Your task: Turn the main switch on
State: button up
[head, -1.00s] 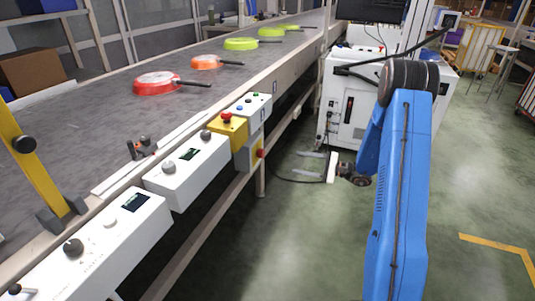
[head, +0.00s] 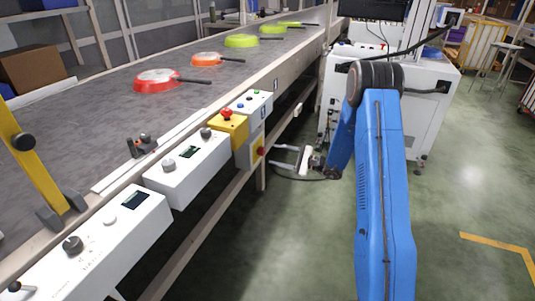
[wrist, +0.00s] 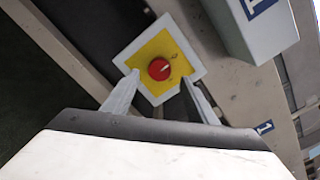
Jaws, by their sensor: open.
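The main switch is a red rotary knob on a yellow plate (wrist: 158,48). In the head view the red knob (head: 261,151) sits on the side of a small grey box below the conveyor edge. In the wrist view the knob (wrist: 159,69) is near the middle, with a pale mark on its face turned at an angle. My gripper (head: 277,158) is open and empty, its fingers pointing at the switch with a small gap before it. In the wrist view its fingertips (wrist: 160,79) lie to either side of the knob, just below it. Contact does not show.
A yellow box with a red push button (head: 226,113) and a button panel (head: 254,102) stand above the switch. White control boxes (head: 186,170) line the conveyor edge (head: 292,67). Several pans, including a red one (head: 157,82), lie on the belt.

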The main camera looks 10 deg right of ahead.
aim_at(264, 152)
jog(key=shift+x, duration=2.55)
jog(key=shift+c, duration=0.3)
jog(key=c, duration=1)
